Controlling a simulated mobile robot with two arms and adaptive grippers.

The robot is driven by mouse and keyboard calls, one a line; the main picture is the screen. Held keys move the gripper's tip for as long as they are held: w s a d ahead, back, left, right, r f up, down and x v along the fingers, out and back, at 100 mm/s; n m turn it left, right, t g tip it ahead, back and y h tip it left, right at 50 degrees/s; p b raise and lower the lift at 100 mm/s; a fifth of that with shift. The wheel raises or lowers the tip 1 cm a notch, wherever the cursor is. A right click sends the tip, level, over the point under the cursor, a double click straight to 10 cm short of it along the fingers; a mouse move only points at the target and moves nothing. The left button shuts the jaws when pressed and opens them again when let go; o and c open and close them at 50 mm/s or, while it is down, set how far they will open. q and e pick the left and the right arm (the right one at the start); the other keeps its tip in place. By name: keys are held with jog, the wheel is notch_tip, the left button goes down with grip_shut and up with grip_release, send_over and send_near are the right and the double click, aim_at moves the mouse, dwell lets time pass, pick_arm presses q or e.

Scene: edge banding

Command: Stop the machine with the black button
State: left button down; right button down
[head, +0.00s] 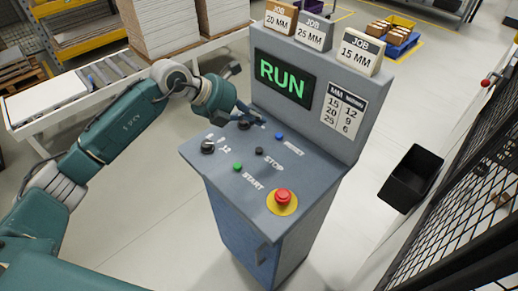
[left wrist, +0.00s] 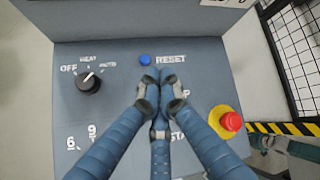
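The grey control console (head: 225,163) stands in the middle of the head view, its screen (head: 281,80) showing RUN in green. The small black button (head: 259,151) sits beside the STOP label, between the blue RESET button (head: 279,135) and the green START button (head: 238,167). My left gripper (head: 258,119) is over the back of the panel, beyond the black button. In the left wrist view its fingers (left wrist: 159,82) are drawn together with nothing visible between them. They hide the black button and most of the STOP label there.
A red mushroom button on a yellow base (head: 283,198) sits at the console's front right. A black selector knob (head: 207,146) is at the left; another knob (head: 243,125) is near my gripper. A black bin (head: 409,178) and mesh fence (head: 470,180) stand to the right.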

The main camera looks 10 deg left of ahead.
aim_at(256, 150)
pick_arm(q)
jog(key=shift+a+f, duration=0.1)
dwell(0.3)
jog(key=shift+f+b, duration=2.85)
jog(key=shift+f, duration=1.6)
jog(key=shift+f+b, duration=0.3)
jog(key=shift+b, duration=0.05)
jog(key=shift+f+b, duration=0.4)
jog(key=shift+f, duration=0.1)
jog(key=shift+r, duration=0.1)
jog(key=shift+r+p, duration=0.6)
jog(key=shift+r, duration=0.2)
